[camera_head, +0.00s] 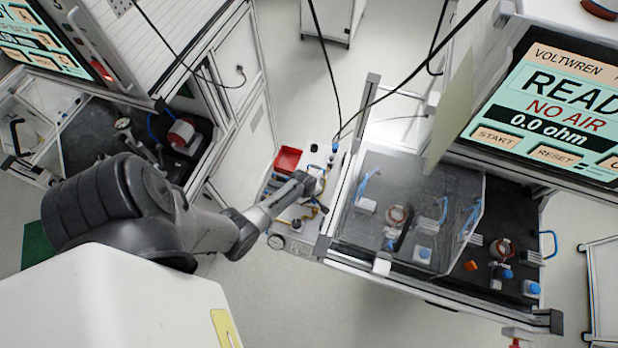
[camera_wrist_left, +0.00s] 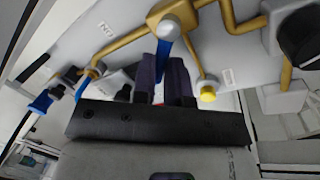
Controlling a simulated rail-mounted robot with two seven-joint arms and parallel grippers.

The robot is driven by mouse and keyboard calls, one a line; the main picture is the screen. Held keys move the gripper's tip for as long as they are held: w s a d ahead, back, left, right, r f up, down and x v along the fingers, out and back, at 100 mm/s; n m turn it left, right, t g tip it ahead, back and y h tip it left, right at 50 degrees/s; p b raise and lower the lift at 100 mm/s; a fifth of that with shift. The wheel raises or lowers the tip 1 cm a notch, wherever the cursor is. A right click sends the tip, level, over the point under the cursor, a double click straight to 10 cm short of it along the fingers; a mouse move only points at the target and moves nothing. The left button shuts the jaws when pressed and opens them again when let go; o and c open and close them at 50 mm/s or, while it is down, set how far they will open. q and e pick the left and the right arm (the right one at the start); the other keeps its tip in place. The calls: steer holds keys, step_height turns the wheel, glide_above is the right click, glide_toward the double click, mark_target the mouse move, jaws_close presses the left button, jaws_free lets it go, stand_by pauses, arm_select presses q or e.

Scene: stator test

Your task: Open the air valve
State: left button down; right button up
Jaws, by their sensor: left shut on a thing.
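In the left wrist view, a brass valve (camera_wrist_left: 170,20) with a round grey cap sits on a pale panel and joins brass pipes. Its blue lever (camera_wrist_left: 163,55) runs down between the dark fingers of my left gripper (camera_wrist_left: 165,82), which is shut on it. In the head view, my left gripper (camera_head: 316,188) reaches over the pale panel with pipes and a gauge (camera_head: 276,242); the valve is mostly hidden there. The screen (camera_head: 548,110) at the right reads "NO AIR" and "0.0 ohm". My right gripper is not in view.
A second blue handle (camera_wrist_left: 41,102) sits left of the gripper, and a yellow knob (camera_wrist_left: 208,91) sits close to its right. A black knob (camera_wrist_left: 299,38) stands farther right. A red bin (camera_head: 287,159) is behind the gripper. A clear-covered test bench (camera_head: 380,255) stands to the right.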

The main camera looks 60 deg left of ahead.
arm_select(q)
steer(key=m, duration=0.1)
steer(key=w+m, duration=0.1)
steer(key=m, duration=0.2)
steer(key=shift+w+m+h, duration=0.25)
steer(key=shift+m+h, duration=0.05)
steer(key=shift+h, duration=0.1)
steer(key=shift+w+d+m+g+h, duration=0.2)
steer(key=shift+w+m, duration=0.15)
steer(key=shift+m, duration=0.85)
steer(key=shift+w+d+m+g+h, duration=0.1)
steer(key=shift+w+d+m+h, duration=0.2)
steer(key=shift+m, duration=0.9)
steer(key=c, duration=1.2)
jaws_free()
steer(key=shift+w, duration=0.1)
steer(key=shift+o, duration=0.3)
